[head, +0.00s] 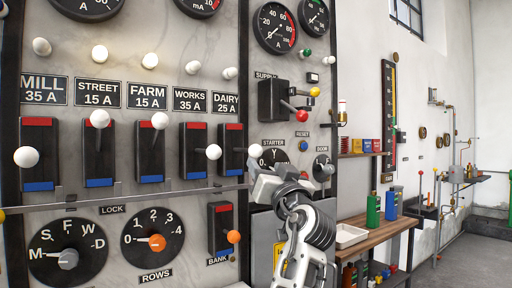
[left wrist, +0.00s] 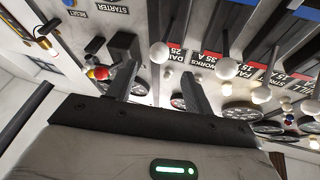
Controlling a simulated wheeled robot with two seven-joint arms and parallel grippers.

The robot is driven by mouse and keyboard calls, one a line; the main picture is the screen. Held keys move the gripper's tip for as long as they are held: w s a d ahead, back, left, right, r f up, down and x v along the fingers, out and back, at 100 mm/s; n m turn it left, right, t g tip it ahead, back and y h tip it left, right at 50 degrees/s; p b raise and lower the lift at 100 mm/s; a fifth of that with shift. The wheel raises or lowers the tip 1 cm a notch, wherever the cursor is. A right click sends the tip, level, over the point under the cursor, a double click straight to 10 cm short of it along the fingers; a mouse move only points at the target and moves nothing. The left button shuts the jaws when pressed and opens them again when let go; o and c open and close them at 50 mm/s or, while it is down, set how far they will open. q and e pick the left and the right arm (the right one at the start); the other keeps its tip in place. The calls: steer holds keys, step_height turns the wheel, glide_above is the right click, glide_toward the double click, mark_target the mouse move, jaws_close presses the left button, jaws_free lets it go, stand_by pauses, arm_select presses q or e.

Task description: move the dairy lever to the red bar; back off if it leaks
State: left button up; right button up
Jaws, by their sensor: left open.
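The dairy lever (head: 256,151) has a white ball knob and sticks out about level from its black slot. The slot has a red bar (head: 231,127) at the top and a blue bar (head: 230,173) at the bottom. My left gripper (head: 261,174) is just below the dairy knob in the head view, partly in front of the board. In the left wrist view its two fingers (left wrist: 159,78) are apart with nothing gripped. The dairy knob (left wrist: 160,52) shows between and beyond the fingertips; contact cannot be told. My right gripper is out of view.
The works lever (head: 213,152) stands close left of the dairy one. A red-knobbed lever (head: 302,115) juts out at upper right. A horizontal rail (head: 130,200) runs below the slots. A wooden shelf (head: 375,232) with bottles is at right.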

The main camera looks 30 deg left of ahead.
mark_target(258, 155)
arm_select(q)
steer(key=p+x, duration=0.2)
steer(key=x, duration=0.6)
steer(key=shift+w+a+r, duration=0.15)
steer(key=shift+w+a, duration=0.2)
steer(key=shift+a, duration=0.05)
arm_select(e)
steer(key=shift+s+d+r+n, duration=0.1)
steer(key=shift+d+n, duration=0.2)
